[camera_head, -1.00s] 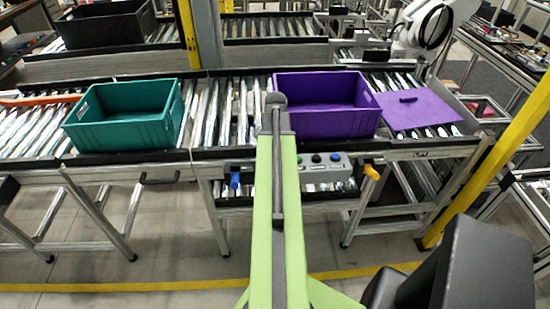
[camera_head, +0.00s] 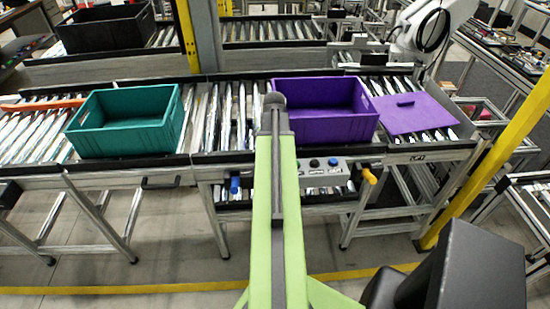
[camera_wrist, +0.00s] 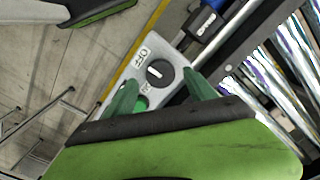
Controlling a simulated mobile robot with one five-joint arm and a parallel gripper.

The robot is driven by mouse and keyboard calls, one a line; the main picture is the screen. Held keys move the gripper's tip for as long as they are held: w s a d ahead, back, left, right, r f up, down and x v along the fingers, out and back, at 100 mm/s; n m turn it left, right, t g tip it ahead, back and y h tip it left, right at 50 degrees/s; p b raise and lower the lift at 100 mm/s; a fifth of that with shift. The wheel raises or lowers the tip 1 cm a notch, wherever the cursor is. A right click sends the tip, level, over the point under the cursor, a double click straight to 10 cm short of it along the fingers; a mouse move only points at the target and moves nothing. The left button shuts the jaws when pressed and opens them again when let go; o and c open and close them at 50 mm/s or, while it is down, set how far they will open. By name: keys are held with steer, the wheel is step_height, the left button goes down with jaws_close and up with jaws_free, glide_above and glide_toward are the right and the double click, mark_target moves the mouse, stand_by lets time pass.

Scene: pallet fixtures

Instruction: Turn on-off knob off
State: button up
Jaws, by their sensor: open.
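The on-off knob (camera_wrist: 158,72) is a round black knob with a pale mark, set on a grey control panel (camera_wrist: 178,62) in the wrist view. A label that seems to read OFF lies beside it. My gripper (camera_wrist: 159,77) has its two green fingers apart, one on each side of the knob in the picture; contact cannot be told. In the head view the panel (camera_head: 338,176) sits on the conveyor's front, partly behind my arm, with a black control (camera_head: 314,163) and a blue one (camera_head: 333,161). My gripper is hidden there.
A purple crate (camera_head: 374,133) and a teal crate (camera_head: 125,137) stand on the roller conveyor above the panel. A blue handle (camera_head: 235,185) and a yellow handle (camera_head: 370,176) flank the panel. A yellow post (camera_head: 500,145) rises at right. The floor in front is clear.

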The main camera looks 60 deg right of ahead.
step_height(320, 180, up, 15)
steer(key=p, duration=1.3)
steer(key=shift+f, duration=0.1)
